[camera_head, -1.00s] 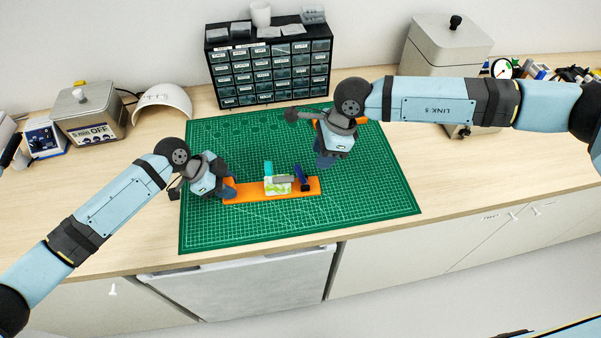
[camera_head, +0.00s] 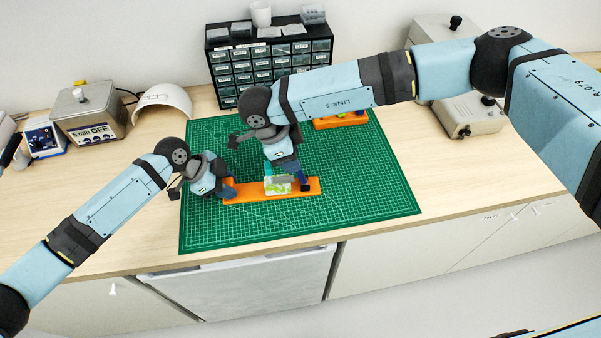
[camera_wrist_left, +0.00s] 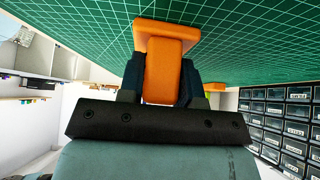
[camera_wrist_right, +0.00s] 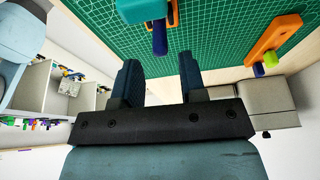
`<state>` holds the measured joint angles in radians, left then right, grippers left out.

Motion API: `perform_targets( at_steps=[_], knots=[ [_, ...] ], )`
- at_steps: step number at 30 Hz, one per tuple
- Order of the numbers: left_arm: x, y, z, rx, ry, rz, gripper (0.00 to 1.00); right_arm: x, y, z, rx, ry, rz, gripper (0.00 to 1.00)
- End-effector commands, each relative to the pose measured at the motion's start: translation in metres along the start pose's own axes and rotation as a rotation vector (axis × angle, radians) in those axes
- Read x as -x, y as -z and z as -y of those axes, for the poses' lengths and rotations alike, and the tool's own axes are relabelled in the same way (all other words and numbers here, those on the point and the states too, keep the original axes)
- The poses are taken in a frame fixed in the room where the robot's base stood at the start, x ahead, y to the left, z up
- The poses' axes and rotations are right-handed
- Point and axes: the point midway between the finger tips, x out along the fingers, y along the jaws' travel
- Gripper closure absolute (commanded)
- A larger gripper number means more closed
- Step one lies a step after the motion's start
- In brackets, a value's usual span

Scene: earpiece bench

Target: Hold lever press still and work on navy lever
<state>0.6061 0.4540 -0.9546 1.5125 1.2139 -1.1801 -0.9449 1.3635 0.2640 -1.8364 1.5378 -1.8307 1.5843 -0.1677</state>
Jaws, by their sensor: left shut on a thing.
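The lever press has a flat orange base (camera_head: 245,198) on the green mat, with a white-and-green block (camera_head: 278,186) on it. Its navy lever (camera_head: 304,182) stands near the base's right end and shows in the right wrist view (camera_wrist_right: 159,38). My left gripper (camera_head: 230,188) is shut on the orange left end of the press, which is between its fingers in the left wrist view (camera_wrist_left: 161,75). My right gripper (camera_wrist_right: 160,82) is open and empty, just behind and above the block and lever. In the head view it partly hides the press's top.
A second orange piece (camera_head: 328,124) with small coloured parts lies at the back of the cutting mat (camera_head: 370,190). A black drawer cabinet (camera_head: 228,72) stands behind the mat. Grey machines stand left and right. The mat's front and right are clear.

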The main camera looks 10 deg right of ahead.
Motion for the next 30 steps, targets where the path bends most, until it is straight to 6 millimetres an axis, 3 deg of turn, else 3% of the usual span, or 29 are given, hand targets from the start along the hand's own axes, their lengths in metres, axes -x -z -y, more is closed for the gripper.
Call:
perform_targets(
  at_steps=[15,29,30],
  knots=[
    [-0.003,-0.003,-0.002,0.003,-0.004,0.005,1.00,-0.047,0.000,0.000,0.000,-0.001,0.003,0.62],
    [-0.003,-0.003,-0.002,0.003,-0.004,0.004,1.00,-0.053,0.000,0.000,0.000,-0.001,0.003,0.62],
    [-0.003,-0.003,-0.002,0.003,-0.004,0.004,1.00,-0.053,0.000,0.000,0.000,-0.001,0.003,0.66]
  ],
)
